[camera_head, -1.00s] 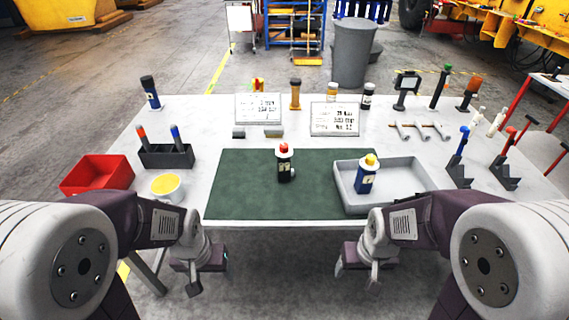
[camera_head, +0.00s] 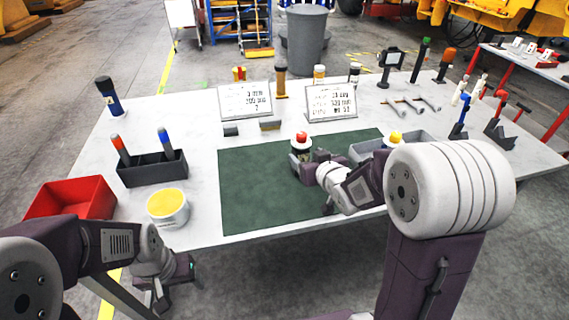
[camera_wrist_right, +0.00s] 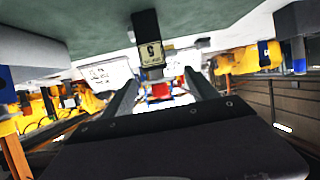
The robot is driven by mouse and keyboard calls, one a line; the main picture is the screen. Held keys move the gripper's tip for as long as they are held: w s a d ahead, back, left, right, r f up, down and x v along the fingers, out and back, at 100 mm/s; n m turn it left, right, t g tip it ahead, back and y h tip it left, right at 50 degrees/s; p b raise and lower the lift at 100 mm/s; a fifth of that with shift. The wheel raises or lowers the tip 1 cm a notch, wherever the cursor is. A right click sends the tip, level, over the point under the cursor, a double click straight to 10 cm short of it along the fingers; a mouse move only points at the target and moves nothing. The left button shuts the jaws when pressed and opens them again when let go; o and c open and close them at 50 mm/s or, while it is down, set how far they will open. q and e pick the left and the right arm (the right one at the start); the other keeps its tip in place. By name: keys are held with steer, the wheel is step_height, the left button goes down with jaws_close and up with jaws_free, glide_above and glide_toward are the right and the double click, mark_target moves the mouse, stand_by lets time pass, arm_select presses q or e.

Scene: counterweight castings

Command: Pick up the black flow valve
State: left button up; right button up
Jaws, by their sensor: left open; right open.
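The black flow valve (camera_head: 301,146), a dark upright body with a white collar and red cap, stands on the green mat (camera_head: 258,190). Its black, labelled body shows in the right wrist view (camera_wrist_right: 148,32), upside down and just ahead of the fingers. My right gripper (camera_head: 308,164) is open, low over the mat at the valve's near side, and hides its lower part. In the right wrist view its two fingers (camera_wrist_right: 162,82) are spread, and the valve appears in line with the gap. I cannot tell whether they touch it. My left gripper (camera_head: 172,278) is open and empty, off the table's front edge.
A grey tray (camera_head: 421,139) right of the valve holds a yellow-capped valve (camera_head: 395,138), mostly hidden by my right arm. Two sign boards (camera_head: 246,101) (camera_head: 331,101) stand behind the mat. A white tub (camera_head: 168,207) and red bin (camera_head: 72,199) are left. The mat's left half is clear.

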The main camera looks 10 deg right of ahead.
mark_target(304, 152)
steer(key=w+f, duration=0.1)
steer(key=w, duration=0.1)
steer(key=shift+w+d+f, duration=0.3)
steer(key=shift+w+f, duration=0.05)
steer(key=shift+f, duration=0.05)
steer(key=shift+w+d+f, duration=0.1)
steer(key=shift+w, duration=0.15)
steer(key=shift+d, duration=0.1)
steer(key=x, duration=0.5)
steer(key=shift+a+f, duration=0.1)
steer(key=shift+a, duration=0.15)
steer(key=shift+s, duration=0.1)
steer(key=shift+c, duration=0.9)
steer(key=shift+r, duration=0.2)
jaws_close()
